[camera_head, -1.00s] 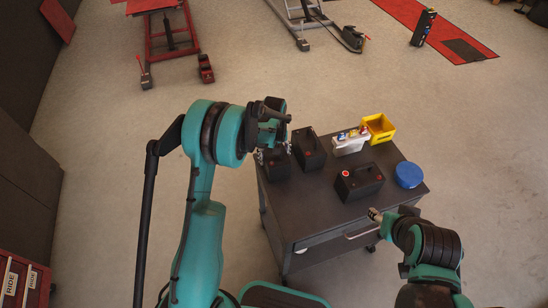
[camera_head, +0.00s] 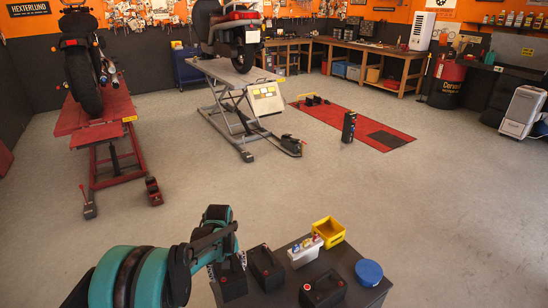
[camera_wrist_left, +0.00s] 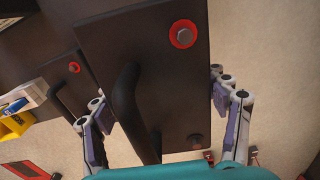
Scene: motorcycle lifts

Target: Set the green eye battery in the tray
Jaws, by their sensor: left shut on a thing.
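My left gripper (camera_head: 226,264) is shut on a black battery (camera_head: 232,283) at the left edge of the dark cart top (camera_head: 285,290). I cannot pick out the tray. My right gripper is out of view.
A red lift (camera_head: 98,128) and a grey lift (camera_head: 235,80) bear motorcycles. Open floor lies between.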

